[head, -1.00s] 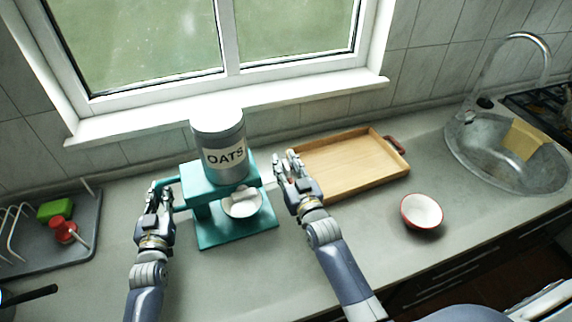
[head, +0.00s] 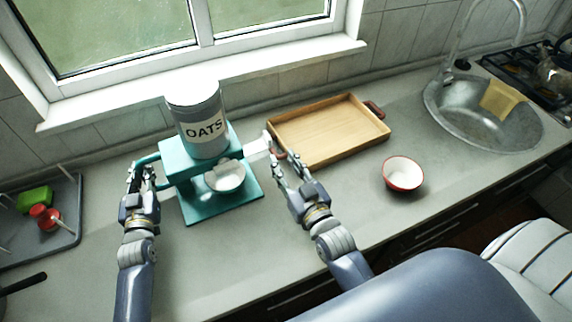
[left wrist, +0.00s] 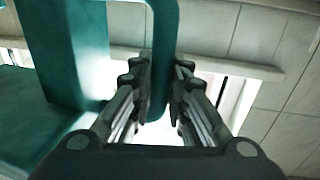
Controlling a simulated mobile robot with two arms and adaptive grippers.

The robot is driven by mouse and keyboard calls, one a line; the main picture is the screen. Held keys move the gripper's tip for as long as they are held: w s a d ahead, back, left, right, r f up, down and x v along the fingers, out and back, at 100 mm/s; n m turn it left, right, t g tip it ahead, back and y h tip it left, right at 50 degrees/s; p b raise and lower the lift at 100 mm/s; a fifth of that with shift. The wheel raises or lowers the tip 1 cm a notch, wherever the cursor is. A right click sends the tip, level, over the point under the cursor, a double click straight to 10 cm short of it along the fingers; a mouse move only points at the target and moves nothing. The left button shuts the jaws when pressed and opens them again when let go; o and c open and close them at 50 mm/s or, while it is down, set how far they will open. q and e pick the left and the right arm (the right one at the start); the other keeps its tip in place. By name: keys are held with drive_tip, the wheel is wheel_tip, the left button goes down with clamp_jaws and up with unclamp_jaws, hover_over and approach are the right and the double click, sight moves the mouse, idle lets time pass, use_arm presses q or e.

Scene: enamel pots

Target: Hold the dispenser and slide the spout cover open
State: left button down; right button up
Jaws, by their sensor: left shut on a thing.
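The teal dispenser (head: 173,147) stands on the counter with a grey canister marked OATS (head: 197,110) on top. My left gripper (head: 140,168) is shut on the teal side handle (head: 147,159). In the left wrist view the handle (left wrist: 164,50) runs down between the fingers (left wrist: 158,95). The pale spout cover (head: 256,146) sticks out from the dispenser's right side. My right gripper (head: 282,150) is at its outer end, fingers apart; whether a finger touches it is unclear. A white bowl (head: 226,178) sits under the dispenser's top, its contents unclear.
A wooden tray (head: 325,132) lies just behind my right gripper. A red-rimmed bowl (head: 403,174) stands to the right, before the sink (head: 480,113). A dish rack (head: 62,190) with a green sponge (head: 35,197) is at the left. The front counter is clear.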

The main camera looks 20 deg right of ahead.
idle(0.3)
use_arm(q)
drive_tip(key=c, duration=1.5)
unclamp_jaws()
drive_tip(key=shift+o, duration=0.2)
drive_tip(key=s+a, duration=0.2)
drive_tip(key=s, duration=1)
wheel_tip(320, 180, up, 6)
drive_tip(key=p, duration=0.6)
